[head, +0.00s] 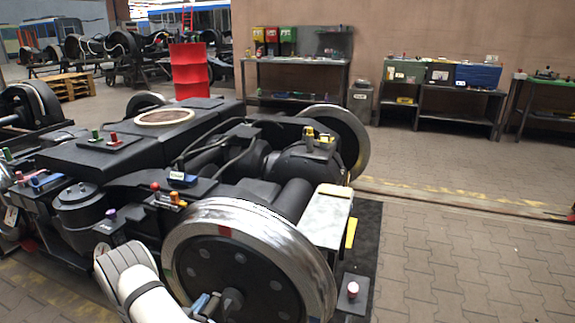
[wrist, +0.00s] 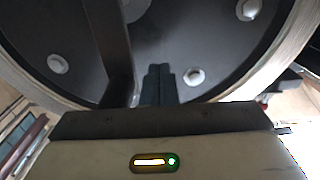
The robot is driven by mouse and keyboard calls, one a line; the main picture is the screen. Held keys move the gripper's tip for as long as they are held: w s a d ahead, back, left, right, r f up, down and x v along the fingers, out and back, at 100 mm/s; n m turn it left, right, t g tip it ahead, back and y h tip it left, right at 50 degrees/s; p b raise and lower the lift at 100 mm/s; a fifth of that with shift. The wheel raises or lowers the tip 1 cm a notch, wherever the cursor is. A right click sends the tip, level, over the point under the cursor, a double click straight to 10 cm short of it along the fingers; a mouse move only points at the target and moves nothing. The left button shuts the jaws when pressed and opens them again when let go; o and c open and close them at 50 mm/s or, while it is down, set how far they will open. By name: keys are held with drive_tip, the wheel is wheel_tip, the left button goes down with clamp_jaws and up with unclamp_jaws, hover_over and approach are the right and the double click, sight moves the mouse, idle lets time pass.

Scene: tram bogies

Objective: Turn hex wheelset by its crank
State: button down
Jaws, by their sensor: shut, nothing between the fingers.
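The wheelset's near wheel (head: 250,262) has a bright metal rim, a black disc with bolt heads and a red mark at the top. It also fills the top of the wrist view (wrist: 170,40). A dark bar (wrist: 108,45), which looks like the crank, crosses the disc there, left of the fingers. My gripper (wrist: 158,70) is shut and empty, pointing at the disc beside the bar; I cannot tell whether they touch. In the head view my white arm reaches in front of the wheel, low. A bluish part shows by the hub (head: 232,299); the crank is not clear there.
The black bogie frame (head: 130,135) behind the wheel carries small coloured parts. A red drum (head: 189,70) and workbenches (head: 440,90) are farther back. The paved floor at right is clear.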

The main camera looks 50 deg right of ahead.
sight(221, 301)
drive_tip(key=shift+s+r, duration=0.1)
drive_tip(key=shift+s+d+r+p, duration=0.15)
drive_tip(key=shift+s+p, duration=0.05)
drive_tip(key=shift+s, duration=0.15)
drive_tip(key=shift+s+d+r+p, duration=0.15)
drive_tip(key=shift+s, duration=0.2)
drive_tip(key=shift+s, duration=0.15)
drive_tip(key=shift+s+d+r, duration=0.15)
drive_tip(key=shift+s+d, duration=0.2)
drive_tip(key=shift+s, duration=0.5)
drive_tip(key=shift+s+d+p, duration=0.3)
drive_tip(key=shift+s+p, duration=0.05)
drive_tip(key=shift+s, duration=0.55)
